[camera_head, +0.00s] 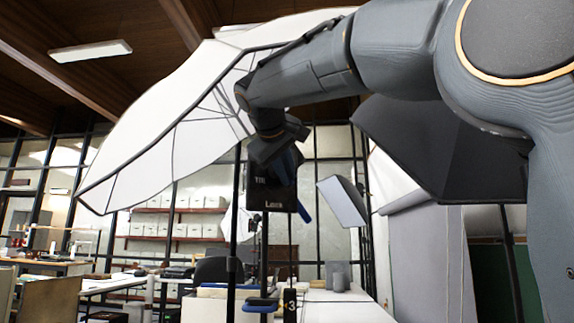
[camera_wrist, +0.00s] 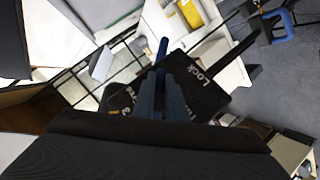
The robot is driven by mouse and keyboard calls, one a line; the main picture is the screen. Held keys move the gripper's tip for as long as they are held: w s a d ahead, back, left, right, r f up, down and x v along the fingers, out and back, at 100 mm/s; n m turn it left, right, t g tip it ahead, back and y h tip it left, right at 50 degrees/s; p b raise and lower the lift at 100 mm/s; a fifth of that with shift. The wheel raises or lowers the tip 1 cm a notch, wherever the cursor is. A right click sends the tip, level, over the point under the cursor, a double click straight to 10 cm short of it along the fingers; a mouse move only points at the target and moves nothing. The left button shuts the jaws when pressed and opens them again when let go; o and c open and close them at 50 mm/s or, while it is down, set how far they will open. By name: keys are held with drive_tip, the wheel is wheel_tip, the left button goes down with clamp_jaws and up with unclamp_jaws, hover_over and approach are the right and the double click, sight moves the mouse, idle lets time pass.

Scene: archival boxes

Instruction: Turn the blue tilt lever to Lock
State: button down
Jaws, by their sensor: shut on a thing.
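A black box (camera_head: 262,192) carries white lettering in the head view, with "Lock" near its lower edge and a partly covered word above. In the wrist view the black panel (camera_wrist: 222,96) shows "Lock" at its right and other, partly hidden lettering at its left. The blue tilt lever (camera_wrist: 162,50) sticks out beyond my fingertips in the wrist view. A blue length of it (camera_head: 302,210) shows at the box's lower right in the head view. My gripper (camera_wrist: 166,84) is shut on the lever. The lever's pivot is hidden.
A large white umbrella-like reflector (camera_head: 170,130) fills the upper left behind my arm. A dark softbox (camera_head: 440,150) hangs at the right. Shelves of boxes (camera_head: 175,225) stand far behind.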

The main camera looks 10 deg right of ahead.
idle(0.4)
drive_tip(key=c, duration=1.8)
unclamp_jaws()
drive_tip(key=shift+f+b, duration=0.15)
drive_tip(key=shift+b, duration=0.25)
